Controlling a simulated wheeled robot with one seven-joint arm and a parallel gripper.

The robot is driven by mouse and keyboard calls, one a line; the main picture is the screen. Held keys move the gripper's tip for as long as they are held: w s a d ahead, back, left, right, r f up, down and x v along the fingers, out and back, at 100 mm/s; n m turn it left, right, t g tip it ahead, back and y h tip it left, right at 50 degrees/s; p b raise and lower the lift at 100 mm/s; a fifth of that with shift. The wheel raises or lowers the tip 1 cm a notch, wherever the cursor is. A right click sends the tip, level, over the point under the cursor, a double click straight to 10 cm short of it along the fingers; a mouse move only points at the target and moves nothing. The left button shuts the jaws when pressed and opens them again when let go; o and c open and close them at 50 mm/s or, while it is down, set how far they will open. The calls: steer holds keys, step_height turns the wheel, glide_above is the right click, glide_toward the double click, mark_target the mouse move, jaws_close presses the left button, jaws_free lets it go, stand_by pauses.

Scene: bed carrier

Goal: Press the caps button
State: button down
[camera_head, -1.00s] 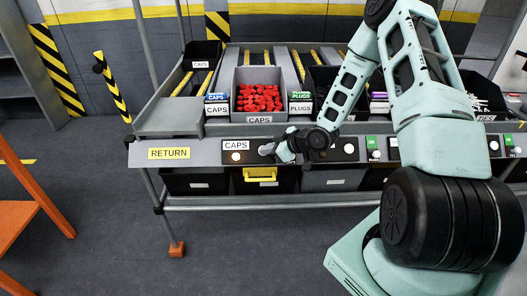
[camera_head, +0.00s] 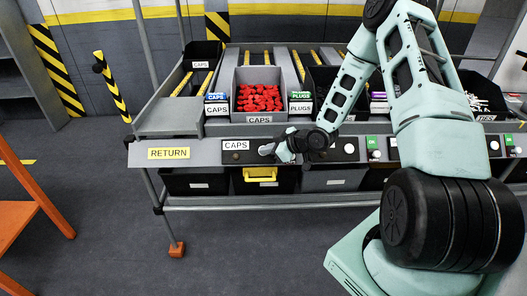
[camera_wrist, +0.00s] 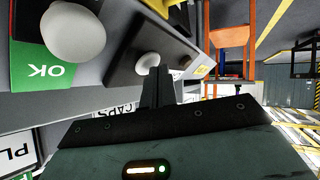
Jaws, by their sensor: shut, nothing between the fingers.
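The caps button (camera_head: 236,156) is a round knob on a dark plate below the white CAPS label (camera_head: 235,145). It looks dark in the head view. In the wrist view, a pale round knob (camera_wrist: 147,62) on a dark plate sits right beside the tips of my gripper (camera_wrist: 158,72). My gripper's two dark fingers are together and empty. In the head view my gripper is just right of the caps button, low over the panel, with its fingertips hard to make out. Whether the fingertips touch the knob cannot be told.
A green OK plate (camera_wrist: 45,68) with a large white knob (camera_wrist: 76,33) is close beside my fingers. A grey bin of red caps (camera_head: 258,75) stands behind the panel. The yellow RETURN label (camera_head: 169,153) is at left. An orange frame (camera_head: 40,195) stands farther left.

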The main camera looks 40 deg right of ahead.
steer(key=shift+s+a+r+p, duration=0.35)
steer(key=shift+s+r, duration=0.15)
steer(key=shift+r, duration=0.15)
steer(key=s+r, duration=0.1)
steer(key=s+a+r+p, duration=0.2)
steer(key=shift+r, duration=0.25)
stand_by(0.5)
stand_by(0.7)
